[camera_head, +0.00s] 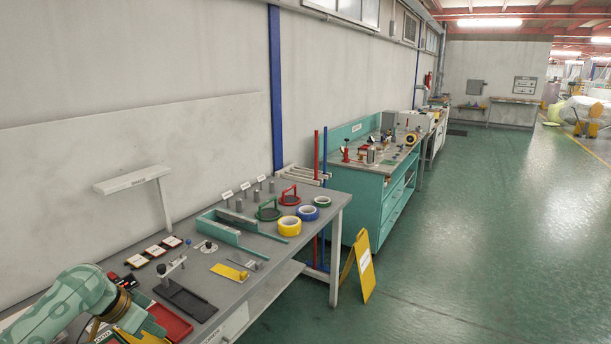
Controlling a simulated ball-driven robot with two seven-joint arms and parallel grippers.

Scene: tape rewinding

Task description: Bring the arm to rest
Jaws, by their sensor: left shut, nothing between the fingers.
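My left arm (62,308) comes in at the bottom left, teal with a copper-coloured ring at its wrist. My left gripper (145,322) is over the near-left part of the grey workbench (225,300), beside a red tray (170,322). It is shut and holds nothing. Its fingers are small and partly hidden. My right gripper is out of view. Tape rolls in yellow (289,226), blue (308,213) and green (322,202) lie at the far right of the bench.
A teal guide channel (245,240), a dark fixture with a post (185,297) and a yellow plate (229,272) sit on the bench. A yellow floor sign (365,265) stands at its right end. A teal cabinet (385,190) is behind. The floor on the right is open.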

